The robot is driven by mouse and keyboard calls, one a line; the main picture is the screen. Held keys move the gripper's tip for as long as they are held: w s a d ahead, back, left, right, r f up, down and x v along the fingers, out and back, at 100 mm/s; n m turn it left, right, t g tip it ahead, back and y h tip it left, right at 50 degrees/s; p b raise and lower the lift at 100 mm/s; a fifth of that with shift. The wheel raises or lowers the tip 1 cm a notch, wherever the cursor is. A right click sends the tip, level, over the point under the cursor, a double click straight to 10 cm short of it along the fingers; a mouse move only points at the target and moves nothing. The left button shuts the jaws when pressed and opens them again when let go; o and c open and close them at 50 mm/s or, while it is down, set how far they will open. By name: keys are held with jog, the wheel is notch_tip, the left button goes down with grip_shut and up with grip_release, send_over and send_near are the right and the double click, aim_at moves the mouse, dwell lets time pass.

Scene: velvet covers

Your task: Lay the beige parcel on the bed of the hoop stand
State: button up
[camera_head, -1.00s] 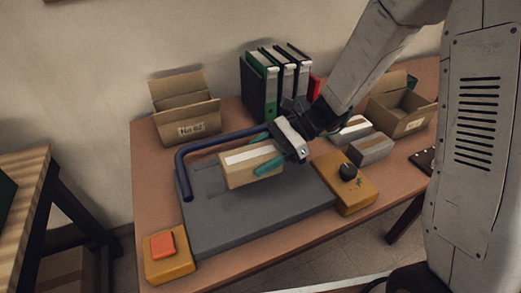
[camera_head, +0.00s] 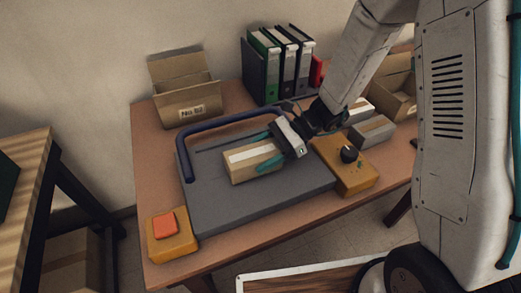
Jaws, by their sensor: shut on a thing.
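The beige parcel (camera_head: 240,171) has a pale strip along its top. It is on or just above the grey bed of the hoop stand (camera_head: 225,207); I cannot tell whether it touches. The stand's dark blue hoop (camera_head: 187,158) bends up at the left and runs along the back of the bed. My gripper (camera_head: 264,150) reaches in from the right, its teal fingers on the parcel's near and far sides, shut on it. The far finger is partly hidden behind the parcel.
A yellow block with an orange button (camera_head: 166,224) stands front left, and a yellow box with a black knob (camera_head: 349,154) right. Grey parcels (camera_head: 372,131) lie behind it. An open carton (camera_head: 184,102) and binders (camera_head: 273,68) stand at the back.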

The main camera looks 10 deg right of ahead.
aim_at(275, 146)
dwell(0.3)
jog(key=o, duration=1.4)
jog(key=shift+f, duration=0.1)
jog(key=shift+c, duration=0.2)
jog(key=shift+d, duration=0.1)
jog(key=v, duration=0.7)
jog(key=shift+w+d+r, duration=0.1)
jog(key=shift+d+r, duration=0.1)
jog(key=shift+d, duration=0.1)
